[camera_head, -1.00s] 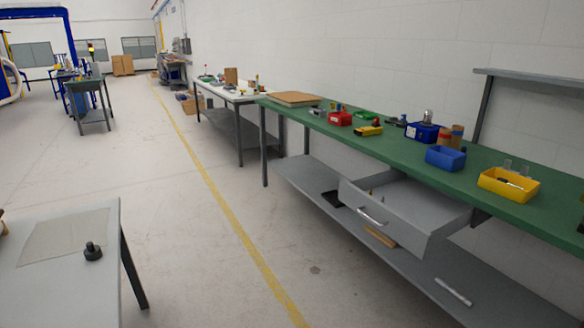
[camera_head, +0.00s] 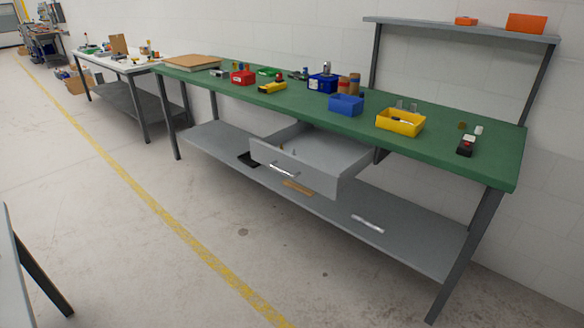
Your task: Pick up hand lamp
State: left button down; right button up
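I cannot tell for sure which item is the hand lamp. A yellow and black hand-sized item (camera_head: 272,88) lies on the green workbench (camera_head: 300,108), in front of the red bin. A small black item with a red part (camera_head: 466,146) lies near the bench's right end. Both are too small to make out clearly. Neither of my grippers shows in the head view, and nothing touches these items.
The bench also holds a red bin (camera_head: 243,77), a blue bin (camera_head: 346,104), a yellow bin (camera_head: 400,122) and a flat brown board (camera_head: 191,62). A grey drawer (camera_head: 305,165) stands open below the top. Open floor (camera_head: 200,220) lies in front.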

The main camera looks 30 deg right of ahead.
aim_at(462, 150)
jog(key=z, duration=1.8)
